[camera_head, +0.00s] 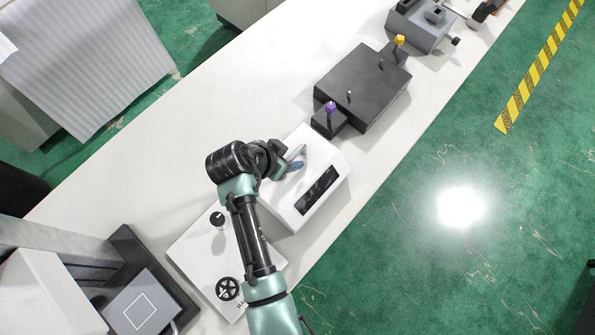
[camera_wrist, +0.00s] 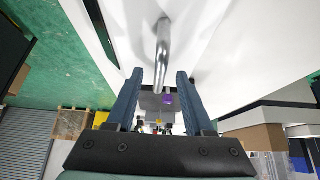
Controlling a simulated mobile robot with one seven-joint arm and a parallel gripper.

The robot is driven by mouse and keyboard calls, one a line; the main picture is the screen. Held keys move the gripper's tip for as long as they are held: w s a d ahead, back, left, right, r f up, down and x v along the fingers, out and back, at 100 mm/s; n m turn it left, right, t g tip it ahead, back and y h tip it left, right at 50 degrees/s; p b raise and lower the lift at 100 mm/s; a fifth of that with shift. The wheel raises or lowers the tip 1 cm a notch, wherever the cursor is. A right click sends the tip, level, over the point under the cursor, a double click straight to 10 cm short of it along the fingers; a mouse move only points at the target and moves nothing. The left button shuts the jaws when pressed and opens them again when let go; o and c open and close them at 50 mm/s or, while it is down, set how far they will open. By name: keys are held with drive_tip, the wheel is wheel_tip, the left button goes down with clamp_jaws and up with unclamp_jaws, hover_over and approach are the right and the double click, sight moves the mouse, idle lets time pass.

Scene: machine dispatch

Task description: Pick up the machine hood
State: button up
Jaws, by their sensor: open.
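The machine hood (camera_head: 330,163) is a white, rounded box with a dark window in its front face, resting on the white bench. A silver bar handle stands on its top. My gripper (camera_head: 294,166) is over the hood's top at the handle, its blue fingers partly hidden by my wrist. In the wrist view the handle (camera_wrist: 162,50) runs between the two spread blue fingers of my gripper (camera_wrist: 159,73), with a gap on each side. The hood's white surface (camera_wrist: 215,45) fills the upper part of that view. My arm covers the hood's left side.
A white panel (camera_head: 190,248) with a black knob and handwheel lies left of the hood. A dark block (camera_head: 363,88) with purple and yellow knobs stands beyond it, and a grey fixture (camera_head: 420,30) farther back. A framed device (camera_head: 140,300) is at lower left. The bench's left stretch (camera_head: 130,170) is clear.

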drive_tip(key=shift+x, duration=0.9)
clamp_jaws()
idle(0.7)
drive_tip(key=shift+r, duration=0.15)
